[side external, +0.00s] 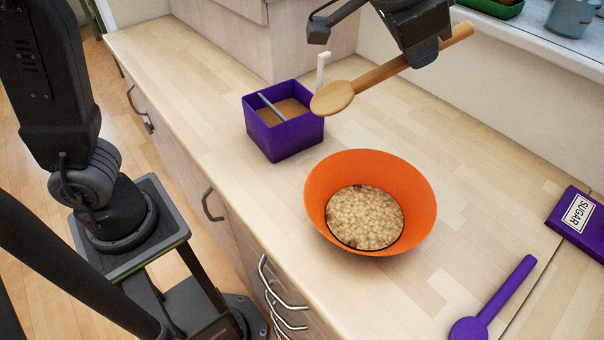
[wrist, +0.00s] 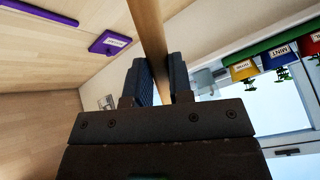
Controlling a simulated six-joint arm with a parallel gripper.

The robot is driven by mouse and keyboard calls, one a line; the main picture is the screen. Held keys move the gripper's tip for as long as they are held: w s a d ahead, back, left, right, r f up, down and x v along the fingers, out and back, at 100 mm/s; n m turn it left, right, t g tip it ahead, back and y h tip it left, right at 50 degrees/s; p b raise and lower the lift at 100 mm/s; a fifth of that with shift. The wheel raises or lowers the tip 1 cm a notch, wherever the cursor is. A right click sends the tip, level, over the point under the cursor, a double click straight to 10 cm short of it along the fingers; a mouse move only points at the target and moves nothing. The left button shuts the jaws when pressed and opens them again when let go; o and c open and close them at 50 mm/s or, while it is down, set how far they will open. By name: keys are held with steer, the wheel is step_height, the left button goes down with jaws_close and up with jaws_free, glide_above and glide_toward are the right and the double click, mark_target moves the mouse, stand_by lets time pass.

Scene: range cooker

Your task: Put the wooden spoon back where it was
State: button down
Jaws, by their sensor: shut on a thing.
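The wooden spoon (side external: 383,74) is held in the air above the worktop, its bowl end (side external: 332,98) pointing left and down and its handle end to the upper right. My gripper (side external: 428,52) is shut on the spoon's handle, near the top of the side view. In the wrist view the wooden handle (wrist: 151,35) runs up between the two fingers of my gripper (wrist: 160,82). The spoon's bowl is out of the wrist view.
A purple square box (side external: 283,139) with brown contents stands below and left of the spoon. An orange bowl (side external: 320,185) of pale grains is in front. A purple spoon (side external: 492,301) and SUGAR packet (side external: 580,217) lie right. A windowsill (side external: 540,35) holds pots. Worktop between is clear.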

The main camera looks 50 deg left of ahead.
steer(key=s+a+n+g+y, duration=0.1)
steer(key=s+a+n+g, duration=0.15)
steer(key=a, duration=0.45)
steer(key=s+a+n+g, duration=0.2)
steer(key=a+n, duration=0.1)
steer(key=a, duration=0.3)
steer(key=g, duration=0.2)
glide_above(318, 157)
steer(key=s+d, duration=0.2)
steer(key=shift+h, duration=0.3)
step_height(318, 157, down, 23)
steer(key=shift+f, duration=0.15)
steer(key=shift+w+f, duration=0.1)
steer(key=shift+f, duration=2)
steer(key=shift+f, duration=0.1)
steer(key=c, duration=1)
jaws_free()
